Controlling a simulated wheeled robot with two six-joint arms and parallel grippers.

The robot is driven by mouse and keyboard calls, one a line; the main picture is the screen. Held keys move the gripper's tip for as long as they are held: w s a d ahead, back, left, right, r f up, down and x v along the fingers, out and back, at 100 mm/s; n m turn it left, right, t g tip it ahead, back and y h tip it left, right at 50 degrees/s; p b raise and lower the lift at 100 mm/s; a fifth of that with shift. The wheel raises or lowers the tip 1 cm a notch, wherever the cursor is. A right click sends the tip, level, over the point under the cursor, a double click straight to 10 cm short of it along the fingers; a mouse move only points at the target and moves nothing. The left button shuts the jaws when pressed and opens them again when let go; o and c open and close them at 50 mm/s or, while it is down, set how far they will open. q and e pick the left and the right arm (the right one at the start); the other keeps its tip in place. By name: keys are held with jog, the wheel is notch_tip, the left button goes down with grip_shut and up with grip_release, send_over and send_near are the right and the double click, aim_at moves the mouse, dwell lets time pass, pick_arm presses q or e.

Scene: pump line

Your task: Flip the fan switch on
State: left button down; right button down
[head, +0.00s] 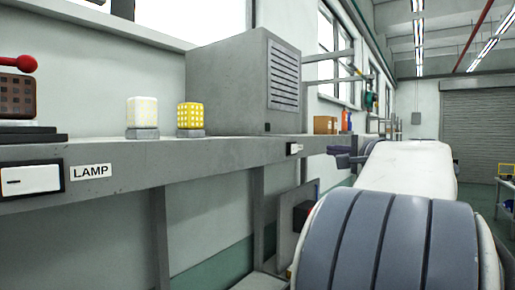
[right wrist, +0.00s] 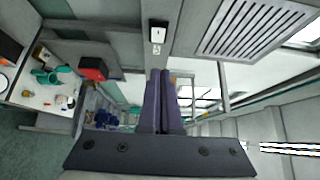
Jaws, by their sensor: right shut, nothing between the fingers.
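The fan switch is a white switch in a dark frame (head: 294,148) on the front edge of the grey shelf, below the vented grey box. It shows at a steep angle in the head view. In the right wrist view the white switch (right wrist: 158,34) is straight ahead of the fingers, with a small label beside it too small to read. My right gripper (head: 333,151) is shut and empty, just right of the switch in the head view. In the right wrist view its two fingertips (right wrist: 160,72) are together, apart from the switch. My left gripper is not in view.
A second white switch (head: 32,181) labelled LAMP is at the left of the shelf edge. A white lamp (head: 142,117), a yellow lamp (head: 190,119) and the vented grey box (head: 243,84) stand on the shelf. A red-knobbed device is at far left.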

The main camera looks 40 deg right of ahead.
jog(key=p, duration=0.5)
send_near(294, 147)
jog(key=w+d, duration=0.1)
jog(key=d, duration=0.2)
jog(key=w+p, duration=0.1)
jog(key=w+a, duration=0.1)
jog(key=w, duration=0.1)
jog(key=shift+w+r+p, duration=0.15)
jog(key=shift+r+p, duration=0.05)
jog(key=shift+p, duration=0.15)
jog(key=shift+w+a+f, duration=0.15)
jog(key=shift+w, duration=0.25)
